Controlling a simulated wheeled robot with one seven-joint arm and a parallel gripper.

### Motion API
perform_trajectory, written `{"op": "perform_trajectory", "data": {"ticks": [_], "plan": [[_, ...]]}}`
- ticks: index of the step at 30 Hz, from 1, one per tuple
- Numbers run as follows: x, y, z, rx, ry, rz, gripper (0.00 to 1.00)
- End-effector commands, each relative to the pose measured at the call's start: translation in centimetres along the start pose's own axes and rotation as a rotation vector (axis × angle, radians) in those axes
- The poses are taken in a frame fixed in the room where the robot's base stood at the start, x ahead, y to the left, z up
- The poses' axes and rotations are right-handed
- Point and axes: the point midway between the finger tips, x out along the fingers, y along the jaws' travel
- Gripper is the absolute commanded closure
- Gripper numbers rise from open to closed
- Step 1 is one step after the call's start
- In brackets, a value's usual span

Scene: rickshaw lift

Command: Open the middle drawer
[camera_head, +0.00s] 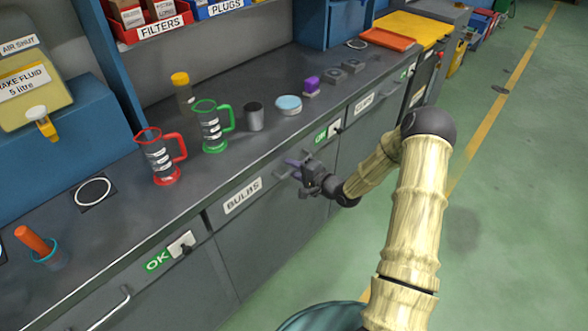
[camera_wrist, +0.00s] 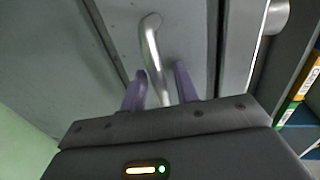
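The middle drawer (camera_head: 225,215) is a grey front labelled BULBS under the workbench top, and it looks closed. Its silver bar handle (camera_wrist: 152,50) shows in the wrist view; in the head view my gripper mostly hides it. My gripper (camera_head: 293,164) is at the right part of this drawer front. In the wrist view its two purple fingers (camera_wrist: 160,90) stand apart, one on each side of the lower end of the handle. I cannot tell whether either finger touches the handle.
A left drawer with a bar handle (camera_head: 110,308) and a right labelled drawer (camera_head: 363,103) flank it. Switches with green labels (camera_head: 182,245) sit between the fronts. The green floor (camera_head: 500,230) at right is clear.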

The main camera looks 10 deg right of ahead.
Motion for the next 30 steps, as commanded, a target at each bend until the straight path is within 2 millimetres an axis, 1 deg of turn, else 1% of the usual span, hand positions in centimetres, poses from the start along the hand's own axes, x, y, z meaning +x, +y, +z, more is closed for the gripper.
{"op": "perform_trajectory", "data": {"ticks": [2,3,7,8,16,20,23,27,30], "plan": [[0.0,0.0,0.0,0.0,0.0,0.0,0.7],[0.0,0.0,0.0,0.0,0.0,0.0,0.72],[-0.1,0.0,0.0,0.0,0.0,0.0,0.97],[-0.1,0.0,0.0,0.0,0.0,0.0,1.0],[-0.2,0.0,0.0,0.001,0.0,0.0,1.0],[-0.7,0.1,0.0,0.002,0.0,0.001,1.0],[-1.4,0.2,0.1,0.002,-0.001,0.001,1.0],[-3.0,0.6,0.3,0.002,-0.004,0.004,1.0],[-4.2,0.8,0.8,0.001,-0.014,0.003,1.0]]}}
